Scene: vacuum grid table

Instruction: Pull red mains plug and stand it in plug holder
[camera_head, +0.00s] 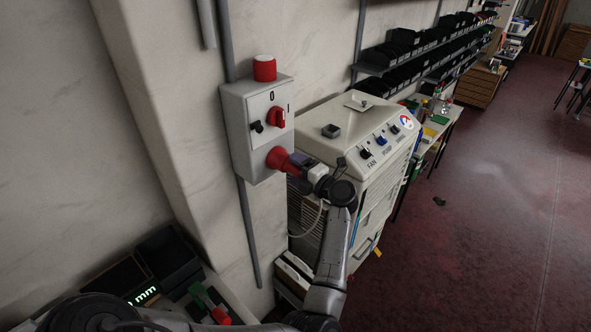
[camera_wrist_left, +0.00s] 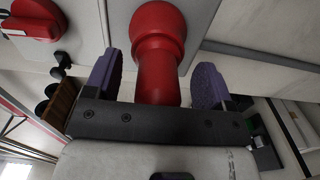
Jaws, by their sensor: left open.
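The red mains plug (camera_head: 278,158) sits in the lower front of a grey wall-mounted switch box (camera_head: 238,135). My left gripper (camera_head: 296,167) is at the plug, with its jaws open. In the left wrist view the plug (camera_wrist_left: 158,65) runs between the two purple finger pads of the gripper (camera_wrist_left: 157,85), with a visible gap on each side. A small dark square block (camera_head: 331,131) with a recessed top stands on the beige machine; I cannot tell for certain that it is the plug holder. My right gripper is not in view.
The box also carries a red knob (camera_head: 277,117) and a red cap on top (camera_head: 264,68). The beige machine (camera_head: 345,115) with several front switches stands close to the right. A bench with black bins (camera_head: 168,257) and a digital readout is lower left.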

